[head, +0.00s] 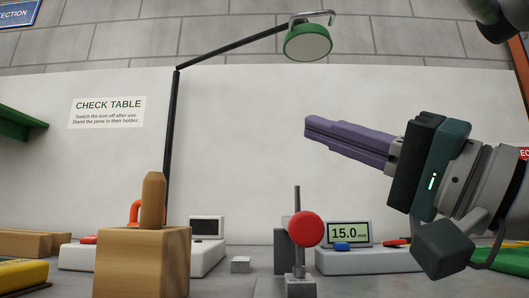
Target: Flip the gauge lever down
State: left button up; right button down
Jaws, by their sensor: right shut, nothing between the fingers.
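A gauge stand (301,287) with a grey block, a thin upright rod and a small base stands on the table, right of centre. A round red knob (305,229), which looks like the end of the gauge lever, faces me in front of the block. Its lever arm is mostly hidden behind it, so its angle is hard to tell. My right gripper (308,128) has purple fingers, shut and empty, pointing left. It shows well above the knob in the picture, apart from it. My left gripper is not in view.
A readout (348,234) showing 15.0 stands right of the gauge on a white base. A wooden block (140,265) with a peg stands front left. A white device (206,228) is behind it. A lamp (307,43) hangs above. A small grey cube (240,265) lies between.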

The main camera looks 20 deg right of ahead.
jog(key=f, duration=0.1)
jog(key=s+f+b, duration=0.1)
jog(key=f+b, duration=0.1)
jog(key=f, duration=0.1)
jog(key=shift+s+a, duration=0.2)
jog(key=shift+a, duration=0.05)
dwell(0.3)
jog(key=b+v, duration=0.7)
jog(key=v, duration=0.1)
jog(key=shift+s+d+f, duration=0.15)
jog(key=shift+f, duration=0.2)
jog(key=shift+s+d+f+b, duration=0.1)
jog(key=shift+s+d+b, duration=0.25)
jog(key=shift+s+b, duration=0.25)
jog(key=shift+w, duration=0.1)
